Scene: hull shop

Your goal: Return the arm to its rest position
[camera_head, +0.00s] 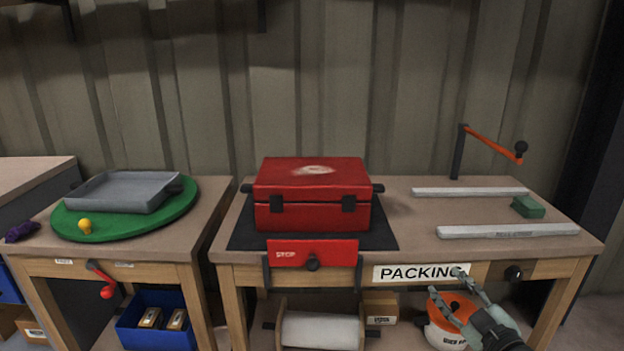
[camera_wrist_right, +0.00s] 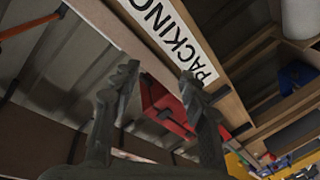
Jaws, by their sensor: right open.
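My right gripper (camera_head: 447,293) is at the lower right of the head view, in front of the packing bench's front edge. Its two fingers are spread apart, with nothing between them. In the right wrist view the open fingers (camera_wrist_right: 157,85) also hold nothing, and the bench edge with the PACKING label (camera_wrist_right: 172,35) is beyond them. My left gripper shows in neither view.
The packing bench (camera_head: 410,249) carries a closed red case (camera_head: 312,195) on a dark mat, two pale bars (camera_head: 508,230), a green block (camera_head: 528,207) and a post with an orange crank (camera_head: 492,146). A red STOP panel (camera_head: 312,253) hangs in front. A grey tray (camera_head: 122,192) stands left.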

